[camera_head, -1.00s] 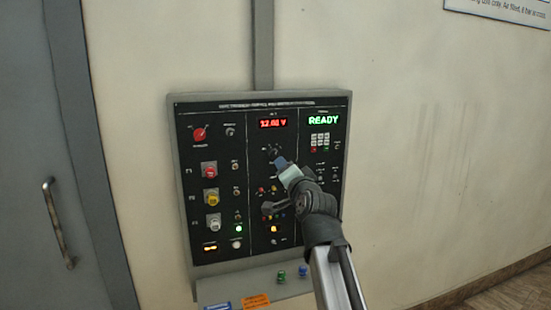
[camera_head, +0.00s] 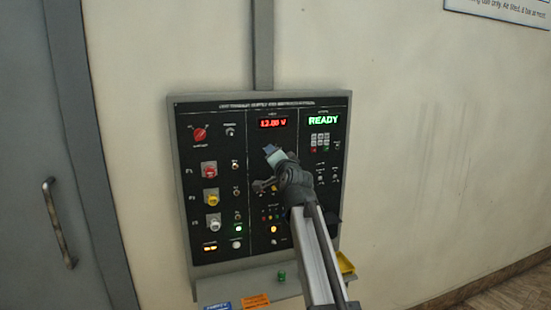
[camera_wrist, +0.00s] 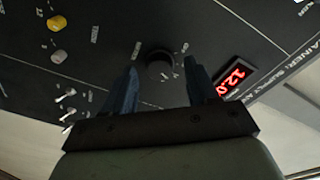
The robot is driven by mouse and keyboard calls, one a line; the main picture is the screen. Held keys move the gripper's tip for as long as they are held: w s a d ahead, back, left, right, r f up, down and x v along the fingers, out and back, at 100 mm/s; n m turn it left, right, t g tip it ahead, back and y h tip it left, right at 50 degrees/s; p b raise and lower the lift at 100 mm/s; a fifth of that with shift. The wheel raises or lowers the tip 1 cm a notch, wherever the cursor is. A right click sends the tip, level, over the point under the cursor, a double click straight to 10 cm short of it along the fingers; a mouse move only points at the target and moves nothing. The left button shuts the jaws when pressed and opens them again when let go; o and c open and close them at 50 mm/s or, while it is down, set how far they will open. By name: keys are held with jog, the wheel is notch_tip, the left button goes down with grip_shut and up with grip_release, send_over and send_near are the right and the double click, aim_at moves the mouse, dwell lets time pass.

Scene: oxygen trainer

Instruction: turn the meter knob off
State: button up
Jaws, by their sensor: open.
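The meter knob (camera_wrist: 159,64) is a round black knob on the dark control panel (camera_head: 205,257), just below the red meter display (camera_head: 273,123). In the wrist view it sits between the two blue fingers of my gripper (camera_wrist: 160,78), near their tips, with a visible gap on each side. The display also shows in the wrist view (camera_wrist: 234,79), right of the fingers. In the head view my gripper (camera_head: 271,151) is at the panel's upper middle and hides the knob. My gripper is open and empty. The knob's exact setting is too small to read.
A red rotary switch (camera_head: 200,134) and several coloured round plugs or buttons are on the panel's left column. A shelf (camera_head: 240,290) juts out below. A grey door (camera_head: 45,120) stands at left.

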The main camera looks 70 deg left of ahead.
jog(key=shift+a, duration=0.55)
jog(key=shift+c, duration=0.2)
jog(key=c, duration=1)
jog(key=shift+n, duration=0.3)
jog(key=shift+w+f+n+g+y, duration=0.15)
jog(key=shift+n+g+y, duration=0.15)
jog(key=shift+n, duration=3.65)
jog(key=shift+w+n+g+y, duration=0.1)
jog(key=shift+n+g+y, duration=0.15)
jog(key=shift+n, duration=3.7)
